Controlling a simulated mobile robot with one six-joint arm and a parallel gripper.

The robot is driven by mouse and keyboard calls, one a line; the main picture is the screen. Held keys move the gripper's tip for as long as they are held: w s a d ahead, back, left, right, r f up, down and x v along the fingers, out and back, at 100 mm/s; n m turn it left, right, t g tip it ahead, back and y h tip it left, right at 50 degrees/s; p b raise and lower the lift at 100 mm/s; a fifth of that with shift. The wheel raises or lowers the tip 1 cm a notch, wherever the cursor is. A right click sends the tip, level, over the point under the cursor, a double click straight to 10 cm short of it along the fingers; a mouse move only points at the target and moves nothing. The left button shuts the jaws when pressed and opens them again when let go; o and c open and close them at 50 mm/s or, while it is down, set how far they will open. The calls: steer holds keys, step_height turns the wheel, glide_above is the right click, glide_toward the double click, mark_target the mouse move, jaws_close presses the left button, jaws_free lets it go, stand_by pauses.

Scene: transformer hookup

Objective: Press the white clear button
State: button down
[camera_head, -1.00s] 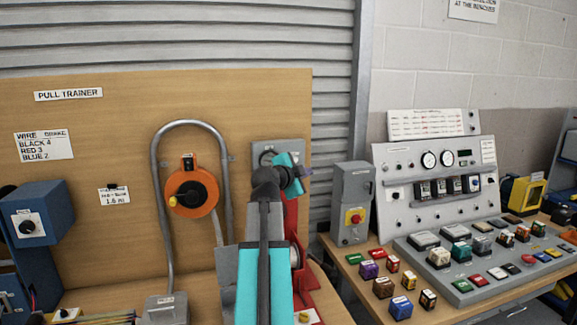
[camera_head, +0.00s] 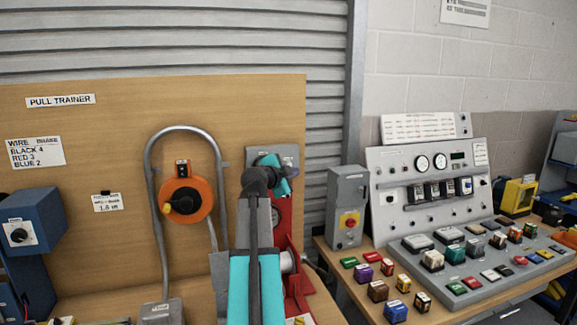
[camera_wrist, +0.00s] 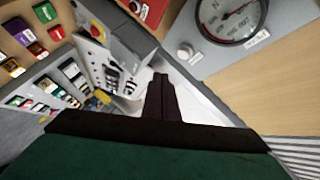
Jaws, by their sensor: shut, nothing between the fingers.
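In the wrist view, a small white round button (camera_wrist: 185,52) sits on a grey panel beside a round dial gauge. A small label by the gauge is too blurred to read, so I cannot confirm the button is the clear one. My gripper (camera_wrist: 161,76) shows as two dark fingers shut together and empty. In the picture its tips lie below and left of the white button, apart from it. In the head view, my arm covers part of the grey panel (camera_head: 289,152) on the board, and I cannot make out the button or the fingertips there.
The dial gauge (camera_wrist: 228,17) is on the same panel. A red stand (camera_head: 283,215) is close behind my arm. To the right, a bench holds a grey switch box (camera_head: 347,192), a sloped meter panel (camera_head: 405,162) and several coloured blocks. An orange reel (camera_head: 204,205) hangs left.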

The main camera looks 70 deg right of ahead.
steer(key=shift+w+d+b, duration=0.55)
steer(key=shift+w+d, duration=0.05)
steer(key=shift+d, duration=0.2)
steer(key=shift+w+d+b, duration=0.5)
steer(key=shift+w+d, duration=0.1)
steer(key=shift+d, duration=0.15)
steer(key=shift+w+d+b, duration=0.5)
steer(key=shift+d+b, duration=0.15)
steer(key=shift+b, duration=0.7)
stand_by(2.2)
steer(key=shift+a, duration=0.1)
stand_by(0.3)
steer(key=shift+s+a+b, duration=0.45)
steer(key=shift+s+a, duration=0.1)
